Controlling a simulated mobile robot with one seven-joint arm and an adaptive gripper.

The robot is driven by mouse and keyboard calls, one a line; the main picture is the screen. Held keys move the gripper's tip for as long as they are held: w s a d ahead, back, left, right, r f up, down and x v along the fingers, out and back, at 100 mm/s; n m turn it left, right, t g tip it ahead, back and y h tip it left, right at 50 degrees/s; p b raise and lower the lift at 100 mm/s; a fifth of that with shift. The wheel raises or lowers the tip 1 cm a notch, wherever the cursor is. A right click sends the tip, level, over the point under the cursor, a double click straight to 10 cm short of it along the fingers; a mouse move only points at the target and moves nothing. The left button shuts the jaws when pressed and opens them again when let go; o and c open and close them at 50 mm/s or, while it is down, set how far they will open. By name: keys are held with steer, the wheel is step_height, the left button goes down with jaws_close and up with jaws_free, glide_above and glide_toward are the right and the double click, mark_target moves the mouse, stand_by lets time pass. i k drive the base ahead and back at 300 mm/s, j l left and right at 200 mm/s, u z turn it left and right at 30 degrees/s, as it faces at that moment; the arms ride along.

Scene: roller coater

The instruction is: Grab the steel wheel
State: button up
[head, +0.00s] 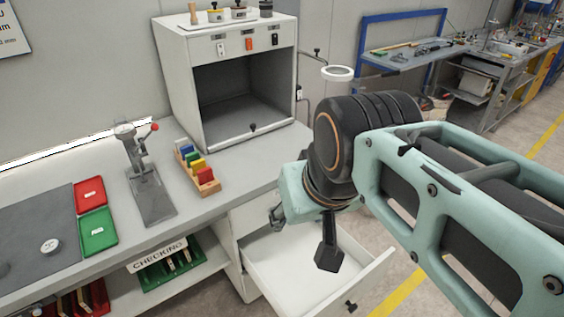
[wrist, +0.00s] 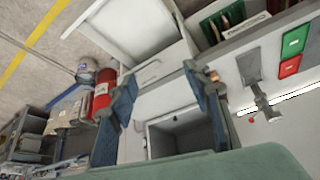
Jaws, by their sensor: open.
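A small pale metallic disc with a centre mark, which looks like the steel wheel (head: 50,246), lies flat on the dark grey mat (head: 30,222) at the left of the workbench in the head view. My gripper (head: 303,236) is far to its right, above the open white drawer. In the wrist view my gripper (wrist: 160,76) shows two spread fingers with nothing between them. The wheel is not seen in the wrist view.
A red tray (head: 89,195) and green tray (head: 97,231) sit beside the mat. A lever press (head: 150,190), a rack of coloured blocks (head: 197,168) and an open-fronted cabinet (head: 235,60) stand on the bench. The drawer (head: 300,262) juts out below. A red cylinder (wrist: 103,95) stands behind.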

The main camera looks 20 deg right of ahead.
mark_target(51, 248)
steer(key=u, duration=1.6)
steer(key=i+j+z, duration=0.4)
steer(key=j, duration=0.25)
steer(key=i+j+z, duration=0.2)
steer(key=j, duration=0.15)
steer(key=k, duration=0.1)
